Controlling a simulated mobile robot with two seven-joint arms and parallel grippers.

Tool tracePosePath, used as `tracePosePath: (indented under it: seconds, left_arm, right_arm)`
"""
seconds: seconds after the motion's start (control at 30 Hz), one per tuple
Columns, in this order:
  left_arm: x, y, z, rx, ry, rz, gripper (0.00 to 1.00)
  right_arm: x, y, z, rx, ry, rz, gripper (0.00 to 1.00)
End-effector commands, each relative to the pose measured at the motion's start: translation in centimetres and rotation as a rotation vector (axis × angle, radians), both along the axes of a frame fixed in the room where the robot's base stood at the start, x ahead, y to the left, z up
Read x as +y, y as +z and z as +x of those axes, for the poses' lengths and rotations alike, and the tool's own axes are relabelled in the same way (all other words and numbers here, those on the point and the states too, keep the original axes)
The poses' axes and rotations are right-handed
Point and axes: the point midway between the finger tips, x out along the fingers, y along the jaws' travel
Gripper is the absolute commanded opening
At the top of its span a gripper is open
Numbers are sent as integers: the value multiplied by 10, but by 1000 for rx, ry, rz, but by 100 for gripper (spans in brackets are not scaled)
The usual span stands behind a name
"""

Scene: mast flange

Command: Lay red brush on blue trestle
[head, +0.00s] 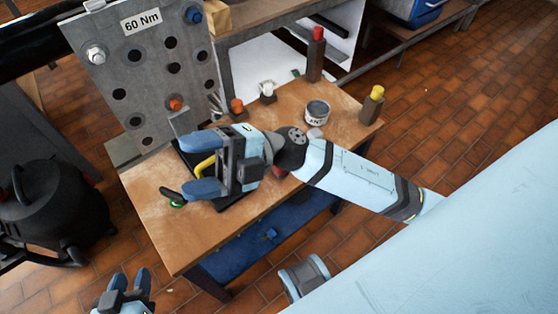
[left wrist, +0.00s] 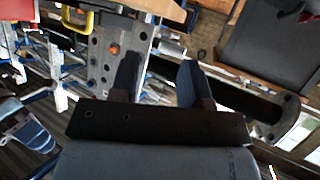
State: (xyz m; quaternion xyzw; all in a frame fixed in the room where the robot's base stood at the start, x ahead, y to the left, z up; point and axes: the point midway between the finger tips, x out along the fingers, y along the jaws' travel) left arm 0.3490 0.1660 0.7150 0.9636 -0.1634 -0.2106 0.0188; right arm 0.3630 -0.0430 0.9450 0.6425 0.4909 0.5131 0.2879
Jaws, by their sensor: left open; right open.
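I cannot clearly make out a red brush. A small red patch (head: 279,172) shows beside my right wrist, mostly hidden by it. No blue trestle is plain to see either; a blue structure (head: 265,238) stands under the bench. My right gripper (head: 202,165) is open over a black tray (head: 238,198) on the bench, with a yellow handle (head: 205,166) showing between its fingers; I cannot tell whether they touch. My left gripper (head: 130,281) is open at the bottom left, apart from the bench. Its open fingers (left wrist: 160,82) show empty in the left wrist view.
A wooden bench (head: 165,235) carries a red-topped post (head: 316,58), a yellow-topped post (head: 372,104) and a tin (head: 317,112). A grey drilled plate (head: 150,75) stands behind. A black vacuum cleaner (head: 50,208) is at left. Tiled floor is open at right.

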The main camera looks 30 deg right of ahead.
Motion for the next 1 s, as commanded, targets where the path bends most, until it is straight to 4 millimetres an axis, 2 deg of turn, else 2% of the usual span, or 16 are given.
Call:
tracePosePath:
  seconds: [0.07, 0.13, 0.17, 0.23, 0.33, 0.4, 0.5, 0.57, 0.63, 0.73, 1.0]
  left_arm:
    - [0, 1, 0, -1, 0, 0, 43]
    - [0, 1, 0, -2, 0, -1, 43]
    - [0, 1, 0, -2, 0, -1, 43]
    - [0, 1, 0, -3, -1, 0, 43]
    - [0, 2, 0, -4, -1, -1, 43]
    - [0, 2, 1, -4, -1, -1, 43]
    - [0, 2, 1, -4, -1, 0, 43]
    - [0, 3, 1, -7, -3, 1, 43]
    - [0, 7, 2, -8, -4, 4, 43]
    - [1, 20, 1, -1, -2, 8, 43]
    - [9, 79, -2, 43, 12, 48, 43]
  right_arm:
    - [-17, -1, 19, 223, -195, 184, 68]
    - [-41, -19, 39, 440, -379, 297, 68]
    - [-51, -31, 45, 538, -456, 331, 68]
    - [-76, -69, 53, 773, -626, 375, 68]
    - [-102, -131, 44, 1092, -810, 369, 68]
    - [-113, -169, 28, 1277, -892, 336, 68]
    - [-121, -206, 4, 1469, -952, 284, 68]
    - [-123, -219, -6, 1540, -967, 261, 68]
    - [-124, -223, -13, 1586, -976, 244, 68]
    - [-125, -212, -15, 1605, -986, 231, 68]
    - [-133, -151, -18, 1617, -1036, 195, 68]
